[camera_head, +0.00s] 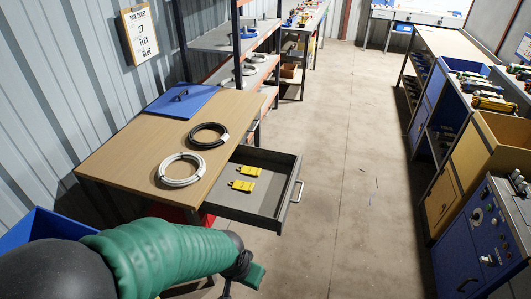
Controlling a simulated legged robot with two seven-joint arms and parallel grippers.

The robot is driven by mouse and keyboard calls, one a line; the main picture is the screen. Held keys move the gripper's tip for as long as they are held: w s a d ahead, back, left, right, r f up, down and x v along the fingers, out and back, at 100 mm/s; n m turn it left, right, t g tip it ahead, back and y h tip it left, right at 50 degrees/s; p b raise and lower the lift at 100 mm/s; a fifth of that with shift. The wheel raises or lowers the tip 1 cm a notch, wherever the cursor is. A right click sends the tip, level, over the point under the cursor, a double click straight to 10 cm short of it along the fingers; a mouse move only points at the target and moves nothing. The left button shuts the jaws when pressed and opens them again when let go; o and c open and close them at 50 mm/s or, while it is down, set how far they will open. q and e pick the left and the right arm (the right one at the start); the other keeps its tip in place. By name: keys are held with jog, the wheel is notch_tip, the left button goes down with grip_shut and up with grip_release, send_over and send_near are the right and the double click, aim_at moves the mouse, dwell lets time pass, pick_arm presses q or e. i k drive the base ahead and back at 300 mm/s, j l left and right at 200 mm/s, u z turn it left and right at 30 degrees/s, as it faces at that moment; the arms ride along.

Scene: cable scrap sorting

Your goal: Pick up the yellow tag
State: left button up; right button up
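Two yellow tags lie flat and apart in an open grey drawer (232,208): one farther back (251,170) and one nearer (242,185). The drawer is pulled out from the right side of a wooden table (120,155). My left arm, in a green sleeve, comes in from the lower left. My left gripper (243,278) is at the bottom of the view, in front of the drawer and apart from the tags. Its fingers are partly hidden, and I cannot tell whether they are open. My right gripper is not in view.
On the table are a white cable coil (163,177), a black cable coil (193,138) and a blue panel (192,100). The drawer's handle (298,191) sticks out to the right. The floor (350,200) between the table and the right-hand benches is mostly clear.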

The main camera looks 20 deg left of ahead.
aim_at(247, 170)
jog(key=i, duration=2.65)
jog(key=i+u, duration=0.1)
jog(key=u, duration=0.35)
jog(key=i+u, duration=0.1)
jog(key=u, duration=0.3)
jog(key=i+l+u, duration=0.1)
jog(key=u, duration=0.35)
jog(key=i+l+u, duration=0.1)
jog(key=u, duration=0.3)
jog(key=l+u, duration=0.15)
jog(key=u, duration=0.3)
jog(key=i+l+u, duration=0.1)
jog(key=u, duration=2.3)
